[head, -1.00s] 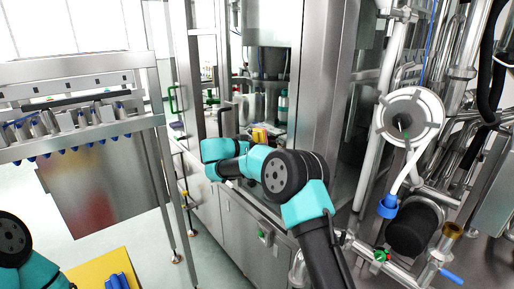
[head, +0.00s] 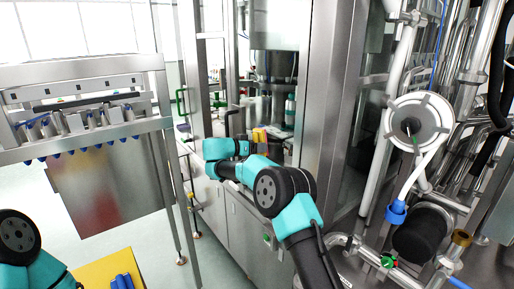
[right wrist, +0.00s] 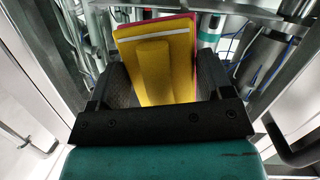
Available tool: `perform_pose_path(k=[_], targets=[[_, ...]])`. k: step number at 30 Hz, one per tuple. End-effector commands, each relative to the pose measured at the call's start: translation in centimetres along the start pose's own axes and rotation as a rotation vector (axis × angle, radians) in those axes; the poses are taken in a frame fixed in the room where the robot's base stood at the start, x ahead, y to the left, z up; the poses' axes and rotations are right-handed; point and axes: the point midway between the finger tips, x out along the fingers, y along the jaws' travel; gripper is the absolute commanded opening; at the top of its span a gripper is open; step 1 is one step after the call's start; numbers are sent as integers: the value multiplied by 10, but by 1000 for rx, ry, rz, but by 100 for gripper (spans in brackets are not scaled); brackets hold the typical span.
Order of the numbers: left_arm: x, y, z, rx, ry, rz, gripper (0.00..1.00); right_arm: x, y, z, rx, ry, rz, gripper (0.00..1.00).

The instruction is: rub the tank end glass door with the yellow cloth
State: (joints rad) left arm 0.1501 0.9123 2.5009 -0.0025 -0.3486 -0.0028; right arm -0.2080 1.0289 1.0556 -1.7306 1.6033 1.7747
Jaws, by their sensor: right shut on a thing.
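The yellow cloth (right wrist: 165,65) is folded, with a white stripe and a pink-red edge, and fills the middle of the right wrist view. My right gripper (right wrist: 163,85) is shut on it, one dark finger on each side. In the head view the cloth (head: 259,135) is a small yellow patch just beyond my right wrist, at the steel cabinet's opening. The fingers are hidden there. Framed glass panels (head: 215,65) stand at the cabinet's left; I cannot tell which is the tank end door or whether the cloth touches glass. My left gripper is outside the picture.
A steel tank (head: 275,35) and a teal-banded bottle (head: 290,108) stand inside the cabinet. A green handle (head: 181,102) is at its left. Pipes and a round white valve (head: 419,125) crowd the right. A steel rack (head: 80,140) stands left, with open floor below.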

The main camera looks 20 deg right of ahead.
Motion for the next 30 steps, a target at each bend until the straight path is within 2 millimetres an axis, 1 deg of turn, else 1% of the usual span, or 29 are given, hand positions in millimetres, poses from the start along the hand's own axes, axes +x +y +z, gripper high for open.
perform_pose_path(k=[13,23,26,30], targets=[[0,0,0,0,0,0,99,-1,5,-22,2,0,0,27],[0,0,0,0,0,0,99,-1,6,-23,2,0,1,27],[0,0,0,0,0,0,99,0,8,-22,1,0,1,27],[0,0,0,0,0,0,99,0,17,-21,0,0,2,27]])
